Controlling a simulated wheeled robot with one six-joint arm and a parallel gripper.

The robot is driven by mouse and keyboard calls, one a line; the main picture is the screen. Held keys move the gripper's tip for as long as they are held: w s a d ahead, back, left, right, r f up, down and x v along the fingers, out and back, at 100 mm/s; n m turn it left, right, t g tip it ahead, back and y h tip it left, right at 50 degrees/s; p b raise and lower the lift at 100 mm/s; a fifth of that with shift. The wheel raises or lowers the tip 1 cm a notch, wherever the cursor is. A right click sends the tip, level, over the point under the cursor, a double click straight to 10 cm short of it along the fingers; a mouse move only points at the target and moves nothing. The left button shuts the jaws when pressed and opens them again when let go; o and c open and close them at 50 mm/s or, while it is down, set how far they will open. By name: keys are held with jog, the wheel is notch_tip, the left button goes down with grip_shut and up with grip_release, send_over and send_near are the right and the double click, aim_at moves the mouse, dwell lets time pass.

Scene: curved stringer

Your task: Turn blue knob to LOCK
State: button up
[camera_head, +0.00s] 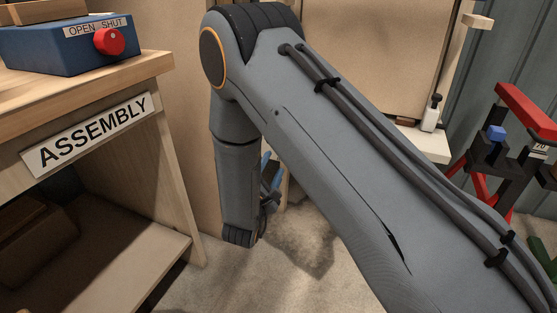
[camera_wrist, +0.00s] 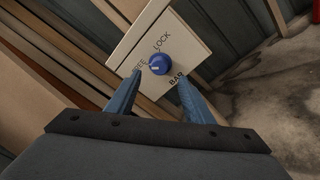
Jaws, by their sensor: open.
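The blue knob (camera_wrist: 159,63) is round and sits on a pale panel (camera_wrist: 190,45) in the wrist view. The panel reads LOCK above the knob, a partly hidden word ending in "EE" to its left, and BAR below right. A small light mark shows on the knob's face; which label it points to is unclear. My gripper (camera_wrist: 160,78) is open, its two blue fingers apart on either side just below the knob in the picture. Whether they touch it cannot be told. In the head view my gripper (camera_head: 268,172) is mostly hidden behind my arm, and the knob is not visible.
A wooden bench labelled ASSEMBLY (camera_head: 90,135) stands left, bearing a blue box (camera_head: 70,48) with a red OPEN/SHUT knob (camera_head: 110,41). A red and black stand (camera_head: 500,155) is at right. Wooden boards (camera_wrist: 45,60) lie left of the panel. Concrete floor (camera_wrist: 275,95) is open at right.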

jog(key=b+x, duration=0.2)
jog(key=x, duration=0.5)
jog(key=shift+w, duration=0.2)
jog(key=c, duration=1)
jog(key=shift+c, duration=0.2)
jog(key=shift+a+f+m+t+h+p, duration=0.1)
jog(key=shift+m+h+p, duration=0.35)
jog(key=shift+m+p, duration=1.85)
jog(key=shift+m+t+h+p, duration=0.1)
jog(key=shift+m+h+p, duration=0.3)
jog(key=shift+m, duration=3.75)
jog(key=shift+a+f+m+t+h+p, duration=0.1)
jog(key=shift+m+h+p, duration=0.35)
jog(key=shift+m+p, duration=1.85)
jog(key=shift+m+b, duration=0.95)
jog(key=shift+m, duration=0.1)
